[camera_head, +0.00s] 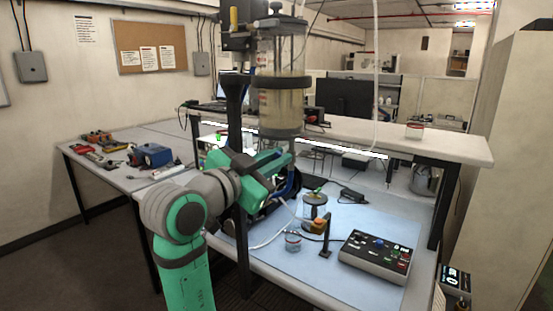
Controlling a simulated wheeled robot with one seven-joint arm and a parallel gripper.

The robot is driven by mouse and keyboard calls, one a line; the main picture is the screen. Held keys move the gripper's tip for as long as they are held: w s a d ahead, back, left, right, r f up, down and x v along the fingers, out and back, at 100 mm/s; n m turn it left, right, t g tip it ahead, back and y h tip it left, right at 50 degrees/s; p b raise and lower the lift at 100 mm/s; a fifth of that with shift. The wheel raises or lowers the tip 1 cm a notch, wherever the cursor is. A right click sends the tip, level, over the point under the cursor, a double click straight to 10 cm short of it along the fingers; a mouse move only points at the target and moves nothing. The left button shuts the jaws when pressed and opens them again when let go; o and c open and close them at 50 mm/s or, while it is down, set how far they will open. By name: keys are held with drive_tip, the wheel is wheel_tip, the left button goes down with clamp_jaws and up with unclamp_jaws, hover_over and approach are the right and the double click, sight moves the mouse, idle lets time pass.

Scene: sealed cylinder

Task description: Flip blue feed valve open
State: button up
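A clear upright cylinder (281,75) with dark bands and cloudy, pale contents stands above the bench, near the picture's centre. Just below it, a narrow blue piece (290,182) shows beside my green wrist; it may be the blue feed valve, but its handle position cannot be made out. My gripper (283,163) is at the end of the green and grey arm, just under the cylinder and close to the blue piece. My own wrist largely hides the fingers, so I cannot tell whether they are open or touch anything.
A grey control box (376,256) with coloured knobs sits on the blue mat (270,262). A small jar (293,241), a lidded glass vessel (314,206) and a black post (326,237) stand nearby. A raised shelf (455,148) runs behind. Tools lie on the left table (120,178).

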clamp_jaws()
drive_tip(key=n, duration=0.3)
drive_tip(key=a+n, duration=0.1)
drive_tip(key=n, duration=0.1)
drive_tip(key=shift+w+r, duration=0.2)
drive_tip(key=shift+w, duration=0.2)
drive_tip(key=o, duration=0.7)
unclamp_jaws()
drive_tip(key=v, duration=1.1)
